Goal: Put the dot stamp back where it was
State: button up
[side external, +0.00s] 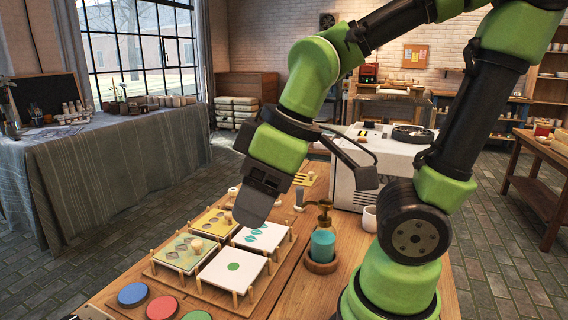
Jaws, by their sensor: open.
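My gripper (252,203) hangs low over the back of the painting rack, with its dark fingers seen from the side and apart. Nothing shows held in it. A white plate (217,275) with one green dot lies at the front right of the rack. A small pale wooden knob (196,245) stands on the yellow-green stencil sheet to its left. Another small pale piece (232,191) shows behind my gripper. I cannot tell which small piece is the dot stamp, and my gripper hides part of the rack's back.
Blue (132,294), red (162,308) and green (196,316) round pads line the front edge. A white plate with teal marks (262,237) sits at the back right. A teal pump bottle (322,244) and a white cup (370,219) stand right of the rack.

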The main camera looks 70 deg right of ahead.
jog(key=s+r+m+t, duration=0.1)
jog(key=m, duration=0.1)
jog(key=s+r+m+t, duration=0.1)
jog(key=r+m, duration=0.1)
jog(key=s+d+r+m, duration=0.1)
jog(key=m, duration=0.2)
jog(key=shift+s+r+t, duration=0.1)
jog(key=shift+r+t, duration=0.15)
jog(key=shift+t, duration=0.15)
dwell(0.6)
